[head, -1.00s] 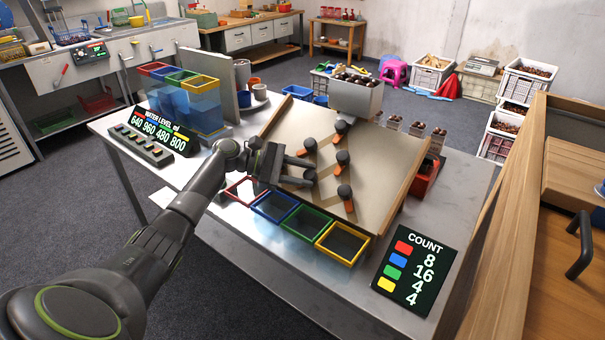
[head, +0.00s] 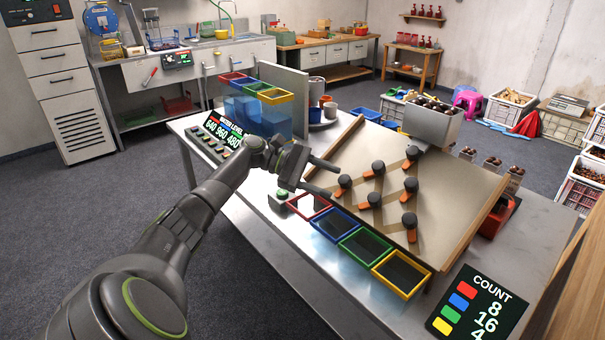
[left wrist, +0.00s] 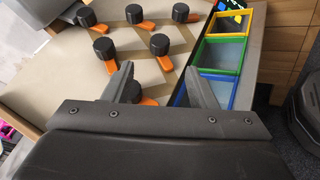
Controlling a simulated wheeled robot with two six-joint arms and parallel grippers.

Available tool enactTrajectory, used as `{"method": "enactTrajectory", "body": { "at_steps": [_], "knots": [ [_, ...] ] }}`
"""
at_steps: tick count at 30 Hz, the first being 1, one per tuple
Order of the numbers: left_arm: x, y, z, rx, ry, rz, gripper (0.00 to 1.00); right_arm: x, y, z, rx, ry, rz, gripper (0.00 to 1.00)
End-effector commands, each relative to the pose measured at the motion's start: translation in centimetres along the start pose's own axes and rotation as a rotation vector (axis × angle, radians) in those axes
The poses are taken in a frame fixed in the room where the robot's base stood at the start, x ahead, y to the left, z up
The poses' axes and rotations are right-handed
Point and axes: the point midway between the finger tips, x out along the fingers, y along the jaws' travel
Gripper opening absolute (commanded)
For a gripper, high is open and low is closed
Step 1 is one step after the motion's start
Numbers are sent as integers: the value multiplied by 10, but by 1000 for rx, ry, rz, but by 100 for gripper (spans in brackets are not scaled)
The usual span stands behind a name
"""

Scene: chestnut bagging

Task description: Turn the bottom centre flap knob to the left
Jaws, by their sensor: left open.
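The bottom centre flap knob (head: 374,199) is black with an orange pointer. It is the middle one of the row nearest the coloured bins on the tilted board. Its pointer slants down-left in the head view. In the left wrist view this knob (left wrist: 159,44) stands beyond the fingertips, its pointer towards my gripper. My left gripper (head: 333,181) is open at the board's left edge, its fingers apart, clear of the bottom centre knob. The bottom left knob (head: 345,181) is just past the fingertips; in the left wrist view it (left wrist: 132,92) is partly hidden by a finger.
Other flap knobs, such as the bottom right knob (head: 408,220), stand close by. Red, blue, green and yellow bins, the yellow one (head: 429,277) at the right, line the board's lower edge. A chestnut hopper (head: 432,128) stands above, and a count display (head: 470,308) at the right.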

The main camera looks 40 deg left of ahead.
Motion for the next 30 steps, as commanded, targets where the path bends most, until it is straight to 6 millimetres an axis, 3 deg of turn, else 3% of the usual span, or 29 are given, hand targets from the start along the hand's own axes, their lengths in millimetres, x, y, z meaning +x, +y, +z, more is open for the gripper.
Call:
{"method": "enactTrajectory", "body": {
  "at_steps": [3,10,30],
  "knots": [
    [-27,-1,-2,-2,4,1,52,5,0,0,0,-4,0,36],
    [-57,0,-1,-2,2,1,52,6,0,-9,0,8,1,36],
    [-63,0,0,0,0,0,52,6,0,-4,1,-1,1,36]
  ]
}}
